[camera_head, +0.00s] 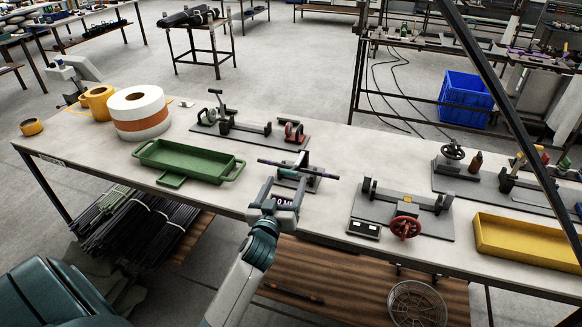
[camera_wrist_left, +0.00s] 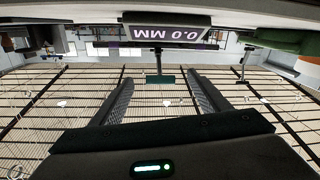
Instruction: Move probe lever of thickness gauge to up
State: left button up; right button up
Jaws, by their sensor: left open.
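The thickness gauge (camera_head: 313,184) stands at the table's front edge in the head view, with a dark rod (camera_head: 290,168) lying across it. Its display (camera_head: 283,201) shows partly between parts of my left gripper (camera_head: 283,188); in the left wrist view the display (camera_wrist_left: 165,33) appears upside down and reads 0.0 MM. A small teal tab on a thin stem, seemingly the probe lever (camera_wrist_left: 160,79), hangs below it in that view. My left gripper (camera_wrist_left: 160,80) is open, its fingers either side of the tab with gaps. I see no contact. My right gripper is out of view.
A green tray (camera_head: 190,160) stands left of the gauge. A fixture with a red handwheel (camera_head: 405,227) stands to the right, then a yellow tray (camera_head: 525,240). Another fixture (camera_head: 240,127) sits behind. A bare strip of table (camera_head: 340,180) lies between gauge and red-wheel fixture.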

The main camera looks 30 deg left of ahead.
aim_at(291, 171)
pick_arm(q)
jog(key=p+x, duration=0.1)
jog(key=x, duration=0.6)
jog(key=shift+c, duration=0.6)
